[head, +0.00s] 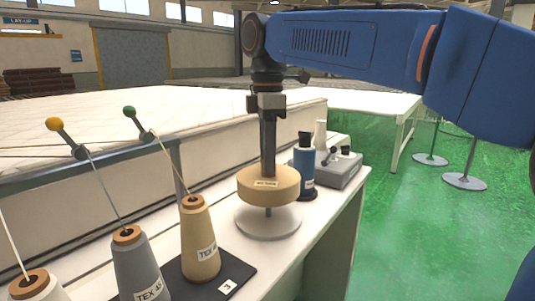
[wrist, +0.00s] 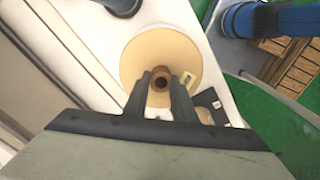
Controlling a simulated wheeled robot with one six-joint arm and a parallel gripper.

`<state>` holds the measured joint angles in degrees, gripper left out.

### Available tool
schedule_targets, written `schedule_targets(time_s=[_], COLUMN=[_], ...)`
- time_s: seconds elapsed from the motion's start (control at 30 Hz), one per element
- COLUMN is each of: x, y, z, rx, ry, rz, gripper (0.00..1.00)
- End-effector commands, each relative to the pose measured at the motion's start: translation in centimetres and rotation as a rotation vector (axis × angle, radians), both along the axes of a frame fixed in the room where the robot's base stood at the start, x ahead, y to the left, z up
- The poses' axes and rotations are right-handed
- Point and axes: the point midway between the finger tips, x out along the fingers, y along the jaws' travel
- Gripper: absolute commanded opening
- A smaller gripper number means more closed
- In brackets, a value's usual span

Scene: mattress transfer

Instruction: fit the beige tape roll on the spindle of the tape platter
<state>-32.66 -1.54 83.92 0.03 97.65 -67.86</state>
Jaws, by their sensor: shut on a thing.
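The beige tape roll (head: 268,186), a thick flat disc with a small label, is held level above the pale round tape platter (head: 268,224). A short length of the platter's grey spindle (head: 268,212) shows between roll and plate. Whether its tip is inside the roll's hole is hidden. My gripper (head: 268,172) points straight down and is shut on the roll near its centre. In the wrist view the roll (wrist: 142,58) lies under my fingers (wrist: 168,76), with its brown core hole between the fingertips.
Thread cones (head: 200,245) stand at front left on a dark mat, with thread guides behind. A mattress (head: 90,115) lies left.

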Motion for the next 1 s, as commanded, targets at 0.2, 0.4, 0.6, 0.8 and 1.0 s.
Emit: schedule_targets(time_s=[0.2, 0.4, 0.6, 0.8, 1.0], x=[0.0, 0.0, 0.0, 0.0, 0.0], y=[0.0, 0.0, 0.0, 0.0, 0.0], z=[-0.4, -0.8, -1.2, -1.6, -2.0], rx=[0.001, 0.0, 0.0, 0.0, 0.001], ry=[-0.001, -0.001, 0.0, -0.001, -0.002], rz=[0.0, 0.0, 0.0, 0.0, 0.0], gripper=[0.0, 0.0, 0.0, 0.0, 0.0])
